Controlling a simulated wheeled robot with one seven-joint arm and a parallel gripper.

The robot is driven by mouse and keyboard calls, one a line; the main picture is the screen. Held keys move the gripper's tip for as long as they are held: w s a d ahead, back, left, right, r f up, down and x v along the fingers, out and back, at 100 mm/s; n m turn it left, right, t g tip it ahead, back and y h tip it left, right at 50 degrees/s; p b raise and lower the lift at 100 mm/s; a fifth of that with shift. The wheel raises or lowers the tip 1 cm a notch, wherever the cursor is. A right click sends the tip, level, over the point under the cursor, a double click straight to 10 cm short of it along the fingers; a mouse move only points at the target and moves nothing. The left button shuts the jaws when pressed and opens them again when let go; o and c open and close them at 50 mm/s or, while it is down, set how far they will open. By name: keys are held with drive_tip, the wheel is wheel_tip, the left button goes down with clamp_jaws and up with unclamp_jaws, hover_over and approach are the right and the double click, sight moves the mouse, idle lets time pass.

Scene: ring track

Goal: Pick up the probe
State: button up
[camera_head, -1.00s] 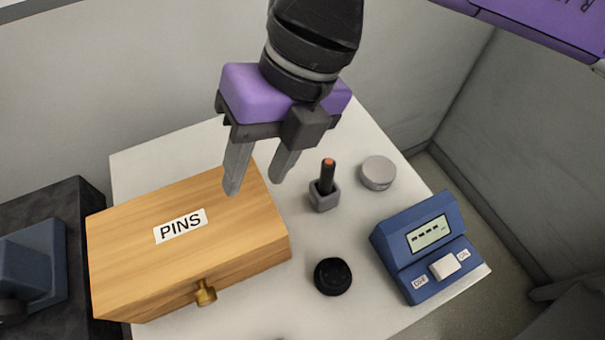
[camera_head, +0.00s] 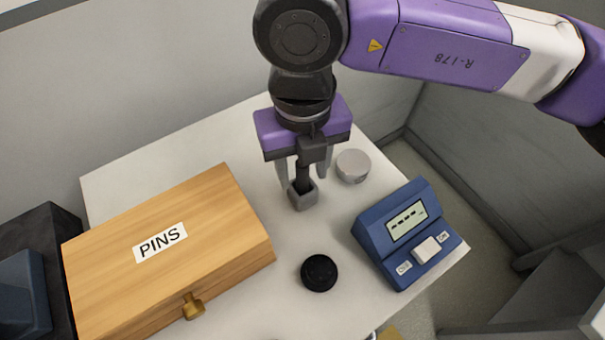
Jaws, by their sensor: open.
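The probe (camera_head: 303,177) is a slim dark stick standing upright in a small grey holder (camera_head: 304,199) on the white table. Its top is hidden behind my gripper. My gripper (camera_head: 305,176) points down over the holder. Its two grey fingers are open, one on each side of the probe as seen from here. I cannot tell whether either finger touches it.
A wooden box labelled PINS (camera_head: 170,255) with a brass knob stands at the left. A round grey disc (camera_head: 353,166) lies close right of the holder. A black round knob (camera_head: 319,272) lies in front. A blue meter (camera_head: 408,232) stands at the right on the white table (camera_head: 130,186).

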drive_tip(key=shift+f, duration=0.8)
drive_tip(key=shift+c, duration=0.5)
clamp_jaws()
drive_tip(key=shift+r, duration=0.1)
